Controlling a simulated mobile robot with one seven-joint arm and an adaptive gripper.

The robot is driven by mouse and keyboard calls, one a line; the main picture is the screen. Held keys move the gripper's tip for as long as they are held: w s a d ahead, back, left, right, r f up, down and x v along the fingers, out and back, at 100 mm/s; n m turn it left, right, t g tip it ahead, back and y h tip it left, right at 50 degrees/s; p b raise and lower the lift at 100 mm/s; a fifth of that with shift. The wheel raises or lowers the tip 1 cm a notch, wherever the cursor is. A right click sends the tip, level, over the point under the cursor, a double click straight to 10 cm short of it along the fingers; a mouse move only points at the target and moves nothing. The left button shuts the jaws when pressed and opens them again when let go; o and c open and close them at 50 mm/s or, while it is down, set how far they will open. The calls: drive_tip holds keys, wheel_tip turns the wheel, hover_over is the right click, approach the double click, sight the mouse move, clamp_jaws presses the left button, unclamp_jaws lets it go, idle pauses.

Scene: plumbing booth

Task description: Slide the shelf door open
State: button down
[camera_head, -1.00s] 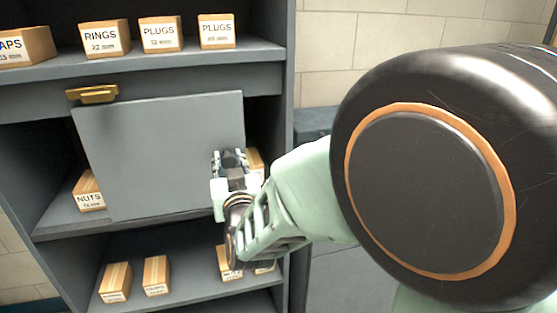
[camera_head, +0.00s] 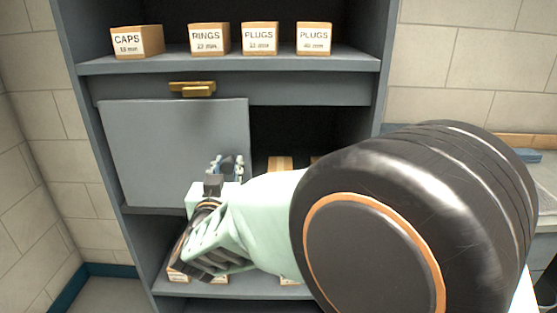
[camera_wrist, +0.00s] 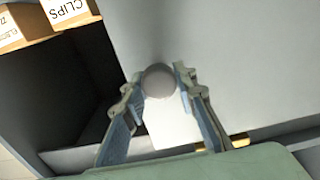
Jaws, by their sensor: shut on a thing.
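The grey shelf door (camera_head: 165,140) is a flat panel covering the left part of the middle bay in the head view. The right part of the bay stands open and dark. My gripper (camera_head: 228,166) is at the door's lower right, near its right edge. In the wrist view the fingers of my gripper (camera_wrist: 158,85) are closed around a round grey knob (camera_wrist: 158,79) on the door (camera_wrist: 230,60). The knob is hidden behind my gripper in the head view.
Labelled boxes such as CAPS (camera_head: 138,42) and RINGS (camera_head: 209,39) stand on the upper shelf. A brass handle (camera_head: 192,89) sits above the door. A box (camera_head: 280,164) shows in the open bay; a CLIPS box (camera_wrist: 68,12) shows in the wrist view. My arm hides the lower right.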

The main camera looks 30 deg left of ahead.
drive_tip(key=shift+r, duration=0.15)
drive_tip(key=c, duration=1.5)
unclamp_jaws()
drive_tip(key=shift+w, duration=0.1)
drive_tip(key=shift+c, duration=0.2)
drive_tip(key=v, duration=1.2)
